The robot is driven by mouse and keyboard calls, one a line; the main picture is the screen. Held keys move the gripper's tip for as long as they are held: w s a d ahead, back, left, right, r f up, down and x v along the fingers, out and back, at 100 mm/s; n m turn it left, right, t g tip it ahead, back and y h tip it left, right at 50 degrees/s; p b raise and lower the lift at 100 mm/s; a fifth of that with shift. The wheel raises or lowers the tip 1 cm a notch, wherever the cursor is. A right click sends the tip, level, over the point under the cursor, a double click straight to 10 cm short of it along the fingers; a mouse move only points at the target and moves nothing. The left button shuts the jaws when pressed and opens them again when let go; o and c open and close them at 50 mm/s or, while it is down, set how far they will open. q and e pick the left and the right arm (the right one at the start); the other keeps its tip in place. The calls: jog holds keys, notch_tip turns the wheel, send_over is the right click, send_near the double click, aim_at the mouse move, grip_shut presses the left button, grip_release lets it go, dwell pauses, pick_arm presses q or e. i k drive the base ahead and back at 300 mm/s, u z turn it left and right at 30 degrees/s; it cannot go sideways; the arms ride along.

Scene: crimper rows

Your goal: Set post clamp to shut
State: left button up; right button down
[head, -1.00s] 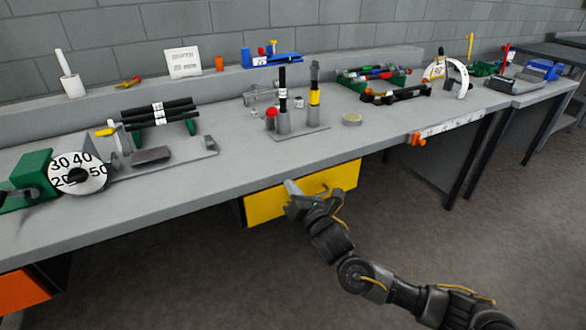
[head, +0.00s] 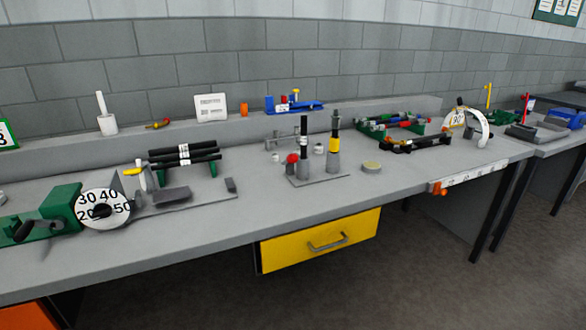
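A stand with two upright posts on a grey base plate (head: 318,179) is near the middle of the bench. The left post is black with a white band (head: 304,138), and a red ball knob (head: 292,158) sits low beside it. The right post has a yellow band (head: 334,145) and a grey lower part. I cannot tell for certain which part is the post clamp, or whether it is open or shut. Neither of my grippers shows in the head view.
A yellow drawer (head: 350,231) with a bar handle is under the bench front. A green device with a numbered dial (head: 106,209) stands at left.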

aim_at(292, 159)
jog(key=k, duration=0.65)
jog(key=u, duration=0.45)
jog(key=i, duration=1.05)
jog(key=u, duration=0.35)
